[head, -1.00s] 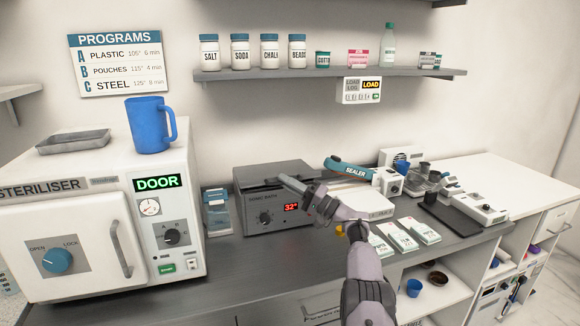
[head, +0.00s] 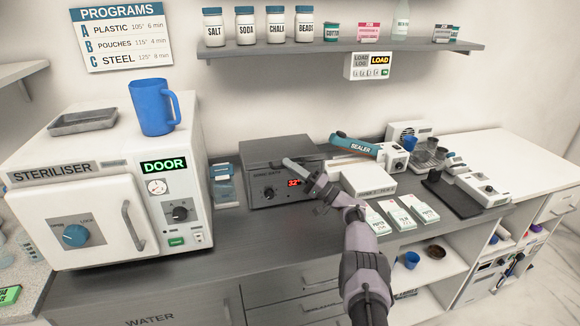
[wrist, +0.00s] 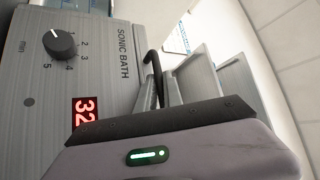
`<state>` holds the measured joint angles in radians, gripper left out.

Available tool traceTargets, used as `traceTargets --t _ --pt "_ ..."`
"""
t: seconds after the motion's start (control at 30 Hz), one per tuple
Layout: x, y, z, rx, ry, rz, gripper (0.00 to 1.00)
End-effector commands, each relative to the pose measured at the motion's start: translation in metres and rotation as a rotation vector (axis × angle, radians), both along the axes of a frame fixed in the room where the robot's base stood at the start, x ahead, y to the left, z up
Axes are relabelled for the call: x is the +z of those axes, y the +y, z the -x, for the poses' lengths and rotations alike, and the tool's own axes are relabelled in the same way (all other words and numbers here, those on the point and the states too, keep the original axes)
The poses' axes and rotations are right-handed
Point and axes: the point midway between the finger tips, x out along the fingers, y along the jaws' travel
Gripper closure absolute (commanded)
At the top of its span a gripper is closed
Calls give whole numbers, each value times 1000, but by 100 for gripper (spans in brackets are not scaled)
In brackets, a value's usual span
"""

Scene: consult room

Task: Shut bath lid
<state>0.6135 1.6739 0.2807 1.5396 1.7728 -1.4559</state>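The sonic bath (head: 268,192) is a grey box on the counter with a knob and a red "32" display. Its dark, flat lid (head: 275,150) shows on top; I cannot tell whether it is fully seated. My gripper (head: 290,165) is in front of the bath, its fingers pointing left across the upper front near the lid's edge. In the wrist view the bath's front panel (wrist: 85,70) stands sideways, close by. A black hooked part (wrist: 153,62) shows beside my fingers (wrist: 175,90). Contact and finger gap are unclear.
The white steriliser (head: 100,200) stands left, with a blue mug (head: 155,108) and a tray (head: 83,121) on top. A sealer (head: 360,146) and pouch packs (head: 400,215) lie right of the bath. A shelf (head: 340,49) with jars hangs above.

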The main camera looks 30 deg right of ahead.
Motion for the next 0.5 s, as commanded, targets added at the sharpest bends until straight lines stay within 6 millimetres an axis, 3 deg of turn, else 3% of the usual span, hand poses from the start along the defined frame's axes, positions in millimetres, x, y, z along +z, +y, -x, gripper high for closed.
traceTargets --t 0.33,0.5 --pt "-3 -2 2 -2 7 0 81" --pt "-8 -17 23 -3 7 -2 81"
